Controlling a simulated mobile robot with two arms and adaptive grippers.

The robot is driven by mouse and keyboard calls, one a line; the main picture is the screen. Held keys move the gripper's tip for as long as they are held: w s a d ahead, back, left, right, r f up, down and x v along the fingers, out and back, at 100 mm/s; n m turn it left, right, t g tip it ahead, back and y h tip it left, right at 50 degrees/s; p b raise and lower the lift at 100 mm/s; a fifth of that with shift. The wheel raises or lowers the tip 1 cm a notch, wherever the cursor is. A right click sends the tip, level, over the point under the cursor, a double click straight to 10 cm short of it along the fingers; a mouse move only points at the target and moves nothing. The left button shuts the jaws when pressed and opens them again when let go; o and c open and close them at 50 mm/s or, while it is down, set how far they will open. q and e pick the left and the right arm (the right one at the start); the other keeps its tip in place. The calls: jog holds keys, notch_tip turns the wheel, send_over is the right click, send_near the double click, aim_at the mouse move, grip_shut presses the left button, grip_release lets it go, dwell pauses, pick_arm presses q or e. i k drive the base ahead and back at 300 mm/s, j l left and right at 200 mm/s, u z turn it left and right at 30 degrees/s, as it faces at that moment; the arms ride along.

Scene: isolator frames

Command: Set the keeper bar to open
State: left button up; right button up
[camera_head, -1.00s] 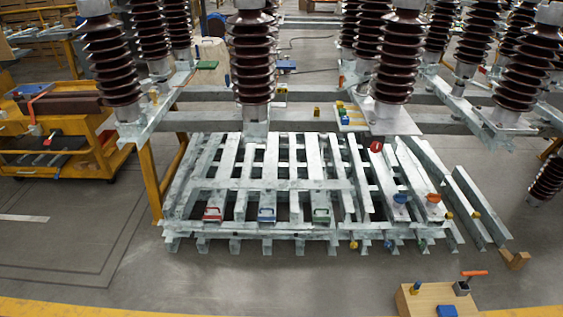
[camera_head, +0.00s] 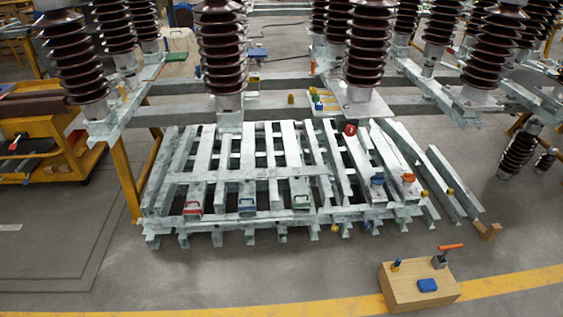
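I cannot tell for certain which part is the keeper bar. A wooden block (camera_head: 418,287) stands on the floor at the lower right. It carries a lever with an orange handle (camera_head: 451,246) on a dark metal base, a blue pad (camera_head: 428,285) and a small blue and yellow peg (camera_head: 396,265). A stack of galvanized steel bars (camera_head: 245,178) fills the middle. On its front lie a red handle (camera_head: 193,208), a blue handle (camera_head: 247,206) and a green handle (camera_head: 301,202). Blue (camera_head: 377,179) and orange (camera_head: 409,178) knobs sit at its right. Neither gripper is in view.
Brown ribbed insulators (camera_head: 222,50) stand on steel beams behind the stack. A yellow cart (camera_head: 60,160) is at the left, beside a yellow post (camera_head: 128,178).

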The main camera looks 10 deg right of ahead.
aim_at(174, 227)
jog(key=i+j+u, duration=0.1)
jog(key=u, duration=0.25)
jog(key=i+u, duration=0.5)
jog(key=u, duration=0.25)
